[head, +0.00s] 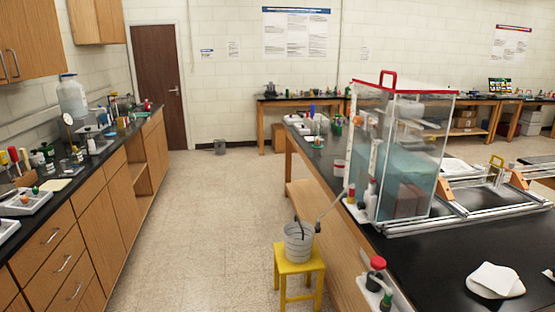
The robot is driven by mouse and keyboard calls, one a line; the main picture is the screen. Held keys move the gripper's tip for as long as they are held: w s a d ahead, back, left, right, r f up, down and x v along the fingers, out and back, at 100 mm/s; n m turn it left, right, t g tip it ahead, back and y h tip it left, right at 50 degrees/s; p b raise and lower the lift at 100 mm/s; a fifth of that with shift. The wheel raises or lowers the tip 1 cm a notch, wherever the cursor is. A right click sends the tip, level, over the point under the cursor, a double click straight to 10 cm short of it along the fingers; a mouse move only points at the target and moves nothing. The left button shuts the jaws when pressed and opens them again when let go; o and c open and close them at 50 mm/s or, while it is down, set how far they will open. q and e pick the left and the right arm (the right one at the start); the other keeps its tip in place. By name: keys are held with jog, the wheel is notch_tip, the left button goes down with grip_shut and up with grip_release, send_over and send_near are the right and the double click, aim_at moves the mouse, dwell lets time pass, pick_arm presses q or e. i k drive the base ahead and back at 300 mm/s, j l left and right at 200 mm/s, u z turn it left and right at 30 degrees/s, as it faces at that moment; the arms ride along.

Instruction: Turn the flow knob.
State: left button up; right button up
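No gripper of mine shows in the head view. A clear tank (412,150) with a red-edged top and red handle stands on the black bench at the right, with bluish contents. Small orange and red parts (371,122) show at its left side, too small to tell whether one is the flow knob. I cannot tell for sure which part is the flow knob.
A metal bucket (299,243) sits on a yellow stool (298,268) beside the bench. A metal-railed frame (470,218) and a white cloth (496,281) lie on the black benchtop (430,262). Wooden cabinets (95,215) line the left. The floor aisle (195,235) is clear.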

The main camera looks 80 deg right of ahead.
aim_at(360, 206)
jog(key=z, duration=3.65)
